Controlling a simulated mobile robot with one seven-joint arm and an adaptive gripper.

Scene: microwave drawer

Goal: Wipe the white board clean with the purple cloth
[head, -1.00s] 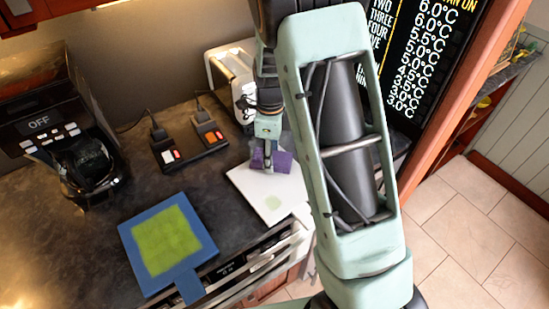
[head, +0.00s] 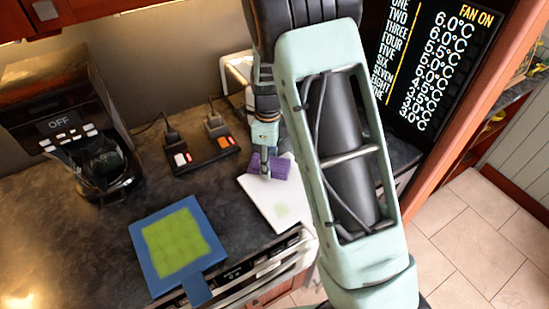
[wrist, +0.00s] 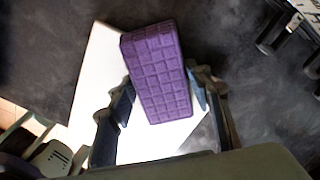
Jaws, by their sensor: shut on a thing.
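The purple cloth (head: 281,168) is a thick block with a grid pattern. My gripper (head: 265,172) is shut on it at the far end of the white board (head: 262,203). In the wrist view the cloth (wrist: 165,85) sits between my gripper's fingers (wrist: 160,100), over the white board (wrist: 98,75). I cannot tell whether the cloth touches the board. A faint green mark (head: 282,209) shows on the board's near part, apart from the cloth. The arm hides the board's right side in the head view.
A blue-rimmed board with a green face (head: 178,243) lies to the left, near the counter's front edge. A black switch box (head: 204,152) stands behind it and a coffee maker (head: 75,130) is at the far left. Dark counter (head: 235,222) is bare between the boards.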

